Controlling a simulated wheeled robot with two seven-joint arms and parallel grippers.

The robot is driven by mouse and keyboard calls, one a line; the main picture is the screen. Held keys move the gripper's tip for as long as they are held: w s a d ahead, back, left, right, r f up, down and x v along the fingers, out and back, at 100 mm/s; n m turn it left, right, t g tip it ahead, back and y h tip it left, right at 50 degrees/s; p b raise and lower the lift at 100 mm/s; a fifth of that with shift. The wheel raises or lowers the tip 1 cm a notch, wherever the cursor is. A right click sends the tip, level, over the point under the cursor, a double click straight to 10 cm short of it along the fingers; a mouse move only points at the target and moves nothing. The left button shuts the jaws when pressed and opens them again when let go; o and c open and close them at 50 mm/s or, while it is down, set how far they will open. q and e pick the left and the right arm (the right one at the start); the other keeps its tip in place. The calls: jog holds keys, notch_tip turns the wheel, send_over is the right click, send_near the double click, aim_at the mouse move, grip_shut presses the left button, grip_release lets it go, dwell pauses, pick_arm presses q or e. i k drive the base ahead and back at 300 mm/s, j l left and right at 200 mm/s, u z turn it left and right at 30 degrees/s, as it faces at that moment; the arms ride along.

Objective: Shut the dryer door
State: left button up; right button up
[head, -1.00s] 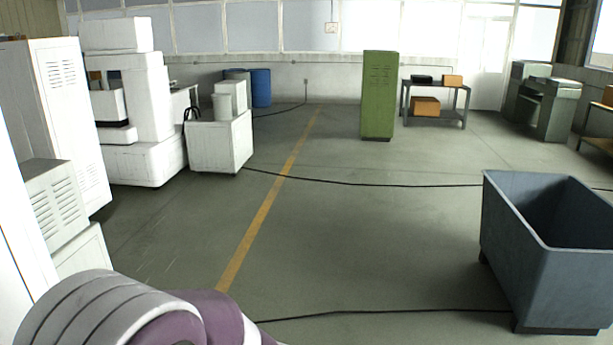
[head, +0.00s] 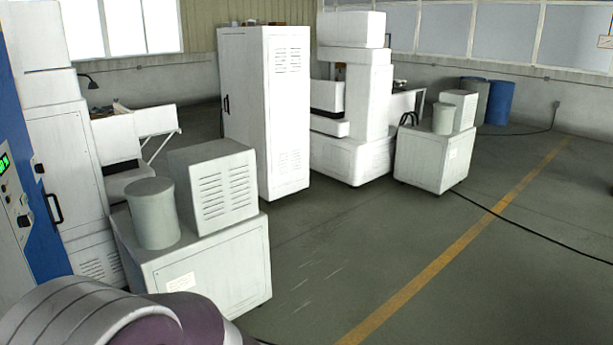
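I cannot pick out a dryer or an open dryer door for certain in the head view. A blue and white cabinet (head: 38,200) is cut off by the left edge. It has a small green lit display, knobs and a dark handle, and whether it is the dryer I cannot tell. One of my arms fills the bottom left corner, white and purple. Neither of my grippers is in view.
A low white unit (head: 205,270) with a grey drum (head: 153,213) and a vented box (head: 213,185) stands close ahead at left. A tall white cabinet (head: 264,110) and white machines stand behind. Floor at right is clear except a black cable (head: 530,235).

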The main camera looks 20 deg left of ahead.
aim_at(41, 243)
jog(key=i+u, duration=0.2)
jog(key=u, duration=0.3)
jog(key=i+u, duration=0.2)
jog(key=u, duration=0.3)
jog(key=i+l+u, duration=0.1)
jog(key=u, duration=0.35)
jog(key=i+l+u, duration=0.2)
jog(key=u, duration=0.3)
jog(key=i+l+u, duration=0.2)
jog(key=u, duration=0.3)
jog(key=i+l+u, duration=0.15)
jog(key=i+l, duration=0.25)
jog(key=i+l+u, duration=0.15)
jog(key=i+l, duration=0.25)
jog(key=l, duration=0.2)
jog(key=i+l+u, duration=0.15)
jog(key=i+l, duration=0.4)
jog(key=i+l+u, duration=0.15)
jog(key=i+l, duration=0.45)
jog(key=i+l+u, duration=0.15)
jog(key=i+l, duration=0.4)
jog(key=l, duration=0.2)
